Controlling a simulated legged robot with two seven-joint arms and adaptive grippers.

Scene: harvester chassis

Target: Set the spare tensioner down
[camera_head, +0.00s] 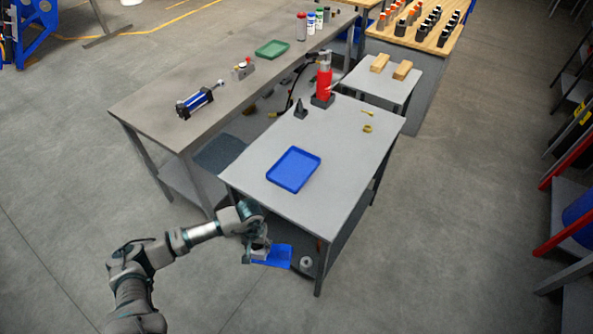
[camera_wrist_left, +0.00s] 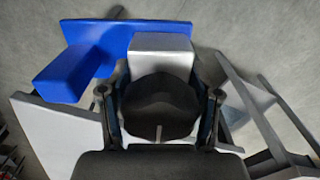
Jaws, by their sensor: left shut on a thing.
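My left gripper (camera_head: 256,248) is shut on the spare tensioner (camera_head: 275,256), a blue plate-like piece with a grey block. In the left wrist view the grey block (camera_wrist_left: 162,48) sits at the fingers (camera_wrist_left: 160,95), and the blue part (camera_wrist_left: 95,50) reaches out to the left. In the head view the tensioner is just off the near edge of the grey table (camera_head: 240,180); I cannot tell its height against the tabletop. An empty blue tray (camera_head: 293,169) lies on that table. My right gripper is not in view.
A red bottle-like tool (camera_head: 324,80) and a small dark cone (camera_head: 300,109) stand at the table's far end, with small brass pieces (camera_head: 367,128) to the right. A longer bench (camera_head: 180,90) stands at the left. The tabletop around the tray is clear.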

